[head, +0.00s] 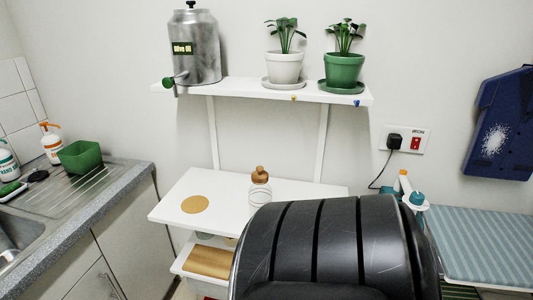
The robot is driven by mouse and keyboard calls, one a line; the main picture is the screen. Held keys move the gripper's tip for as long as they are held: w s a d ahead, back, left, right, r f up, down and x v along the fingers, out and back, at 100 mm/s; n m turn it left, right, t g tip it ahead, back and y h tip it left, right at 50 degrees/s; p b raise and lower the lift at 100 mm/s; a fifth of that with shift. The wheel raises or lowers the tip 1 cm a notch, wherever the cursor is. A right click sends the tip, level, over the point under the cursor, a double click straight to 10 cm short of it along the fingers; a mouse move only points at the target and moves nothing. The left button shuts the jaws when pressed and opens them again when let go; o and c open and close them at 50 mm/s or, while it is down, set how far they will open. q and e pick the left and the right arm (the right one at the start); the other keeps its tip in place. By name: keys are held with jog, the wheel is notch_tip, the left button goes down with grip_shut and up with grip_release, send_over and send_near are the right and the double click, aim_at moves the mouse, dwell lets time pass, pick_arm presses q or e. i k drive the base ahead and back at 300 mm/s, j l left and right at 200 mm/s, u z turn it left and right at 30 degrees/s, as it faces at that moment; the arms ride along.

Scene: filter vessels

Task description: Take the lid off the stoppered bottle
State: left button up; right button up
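The stoppered bottle (260,193) stands upright on the white table (170,208) below the shelf. Its body is clear, with pale bands around it. A brown lid (260,174) with a narrower top sits on its mouth. A large black ribbed shape in the foreground covers the table's right front part and comes close to the bottle's lower right side in the picture. Neither of my grippers can be made out in the head view.
A round tan mat (194,204) lies left of the bottle. The shelf (240,86) above holds a metal dispenser (196,48) and two potted plants (285,66) (343,70). A sink counter (120,185) is at left, a striped blue surface (480,245) at right. The table's left part is mostly free.

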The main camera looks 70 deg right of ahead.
aim_at(260, 175)
jog(key=z, duration=0.5)
jog(key=l+z, duration=0.1)
jog(key=z, duration=0.35)
jog(key=i+z, duration=0.1)
jog(key=z, duration=1.35)
jog(key=i, duration=0.05)
